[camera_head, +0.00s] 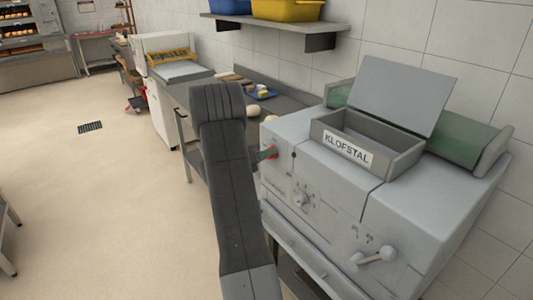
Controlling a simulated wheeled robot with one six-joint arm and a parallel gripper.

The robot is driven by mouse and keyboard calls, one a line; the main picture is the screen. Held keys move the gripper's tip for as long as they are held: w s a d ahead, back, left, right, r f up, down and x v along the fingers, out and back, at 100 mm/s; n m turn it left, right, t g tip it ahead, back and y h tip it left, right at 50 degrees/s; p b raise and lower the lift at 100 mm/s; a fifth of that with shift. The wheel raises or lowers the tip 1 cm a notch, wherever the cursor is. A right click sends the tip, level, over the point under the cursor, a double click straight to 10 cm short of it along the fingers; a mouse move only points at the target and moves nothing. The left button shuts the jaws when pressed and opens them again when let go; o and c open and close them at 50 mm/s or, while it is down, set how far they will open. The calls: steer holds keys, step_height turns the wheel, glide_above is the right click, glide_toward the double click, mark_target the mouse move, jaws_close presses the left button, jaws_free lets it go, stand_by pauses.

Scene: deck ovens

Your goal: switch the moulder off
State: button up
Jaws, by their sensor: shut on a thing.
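The moulder (330,190) is a pale grey machine at the right, with a KLOFSTAL label on its hopper (347,150) and a raised grey lid. My arm rises in front of the machine's left side. My gripper is hidden, so its jaws and what they hold do not show.
Behind the moulder, a counter carries dough pieces (254,110) and a blue tray (262,94). A wall shelf (275,22) holds yellow and blue bins. A white machine (165,60) stands farther back. The floor at the left is mostly clear, with a drain (90,127).

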steer(key=shift+a, duration=0.15)
steer(key=o, duration=0.9)
steer(key=shift+w+a+f, duration=0.1)
steer(key=shift+f, duration=0.05)
steer(key=b+v, duration=0.2)
steer(key=v, duration=1.1)
steer(key=shift+s+a, duration=0.2)
steer(key=shift+s, duration=0.1)
steer(key=p+x, duration=0.2)
steer(key=x, duration=1.2)
